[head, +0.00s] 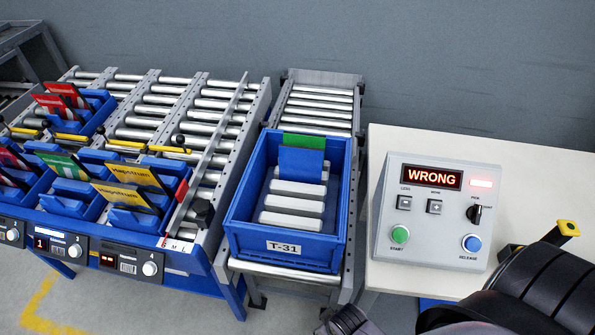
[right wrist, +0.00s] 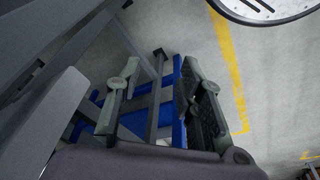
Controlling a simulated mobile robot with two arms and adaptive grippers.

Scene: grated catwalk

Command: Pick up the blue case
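The blue case (head: 301,164) is a flat, plain blue panel standing upright in the blue tote (head: 287,247) labelled T-31. A green case (head: 304,141) stands right behind it, its top edge showing above the blue one. In the right wrist view my right gripper (right wrist: 158,80) has its two fingers spread apart with no object held between them; blue and grey frame parts and floor lie beyond. It is apart from the blue case. My left gripper is not in view.
The tote sits on a roller conveyor (head: 320,103) and holds several pale ridged blocks. A control box (head: 437,212) reading WRONG stands on the white table (head: 535,170) at right. At left, blue racks (head: 72,203) hold red, green and yellow cases.

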